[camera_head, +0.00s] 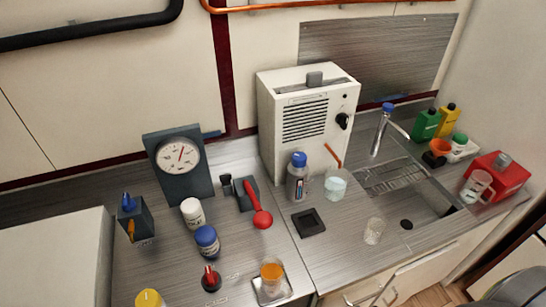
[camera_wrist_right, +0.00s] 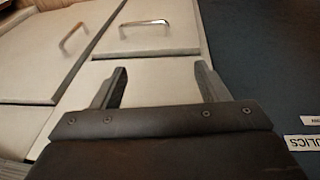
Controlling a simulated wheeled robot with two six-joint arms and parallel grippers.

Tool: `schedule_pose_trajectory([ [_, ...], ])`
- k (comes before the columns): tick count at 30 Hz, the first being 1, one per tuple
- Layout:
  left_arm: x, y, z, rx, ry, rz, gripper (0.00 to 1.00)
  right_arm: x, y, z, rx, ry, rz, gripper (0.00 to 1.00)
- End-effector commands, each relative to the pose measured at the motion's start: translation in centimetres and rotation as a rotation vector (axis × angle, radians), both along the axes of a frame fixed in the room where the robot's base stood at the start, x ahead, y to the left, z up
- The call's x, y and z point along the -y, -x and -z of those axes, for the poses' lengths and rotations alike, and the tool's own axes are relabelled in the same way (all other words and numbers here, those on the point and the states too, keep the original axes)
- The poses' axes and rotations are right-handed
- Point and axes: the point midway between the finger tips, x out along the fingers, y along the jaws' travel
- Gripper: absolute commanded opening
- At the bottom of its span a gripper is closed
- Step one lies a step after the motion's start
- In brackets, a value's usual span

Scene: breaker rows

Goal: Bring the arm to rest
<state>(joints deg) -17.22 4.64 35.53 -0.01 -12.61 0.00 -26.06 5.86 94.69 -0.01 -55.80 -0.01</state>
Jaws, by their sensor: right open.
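My right gripper (camera_wrist_right: 160,80) shows in the right wrist view with its two fingers spread apart. Nothing is between them. It faces pale cabinet fronts with metal handles, and I see no contact with them. A dark rounded shape at the lower right corner of the head view may be part of my right arm, but I cannot tell. My left gripper is in neither view.
The metal counter (camera_head: 340,262) holds a white box device (camera_head: 305,125), a gauge (camera_head: 180,157), a red-handled lever (camera_head: 261,216), bottles, and a glass beaker (camera_head: 336,184). A sink (camera_head: 425,205) lies right, near a red box (camera_head: 498,176). Cabinet handles (camera_wrist_right: 145,23) protrude.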

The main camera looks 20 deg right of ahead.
Motion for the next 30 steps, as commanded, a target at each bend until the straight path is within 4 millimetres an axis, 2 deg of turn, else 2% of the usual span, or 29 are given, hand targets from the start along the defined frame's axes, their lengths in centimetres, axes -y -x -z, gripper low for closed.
schedule_pose_trajectory([
  [1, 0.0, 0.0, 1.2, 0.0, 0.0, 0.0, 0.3, 0.0, 0.7, 3.1, -0.017, -0.004, 0.001, 0.68],
  [6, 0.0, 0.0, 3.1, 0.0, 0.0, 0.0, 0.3, -0.1, 3.4, 10.5, -0.044, -0.012, 0.001, 0.68],
  [12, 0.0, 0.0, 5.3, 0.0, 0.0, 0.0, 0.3, -0.4, 7.7, 18.2, -0.077, -0.023, 0.001, 0.68],
  [15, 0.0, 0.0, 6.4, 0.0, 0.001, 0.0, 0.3, -0.7, 10.2, 21.4, -0.094, -0.027, 0.0, 0.68],
  [18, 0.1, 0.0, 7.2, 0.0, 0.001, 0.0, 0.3, -1.0, 12.4, 23.7, -0.108, -0.032, 0.0, 0.68],
  [21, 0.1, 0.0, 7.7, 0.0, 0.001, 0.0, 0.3, -1.2, 14.2, 25.3, -0.117, -0.035, -0.001, 0.68],
  [26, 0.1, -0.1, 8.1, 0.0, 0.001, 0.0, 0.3, -1.3, 15.7, 26.2, -0.124, -0.037, -0.002, 0.68],
  [30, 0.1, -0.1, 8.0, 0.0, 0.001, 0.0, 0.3, -1.4, 15.9, 26.3, -0.124, -0.037, -0.002, 0.68],
])
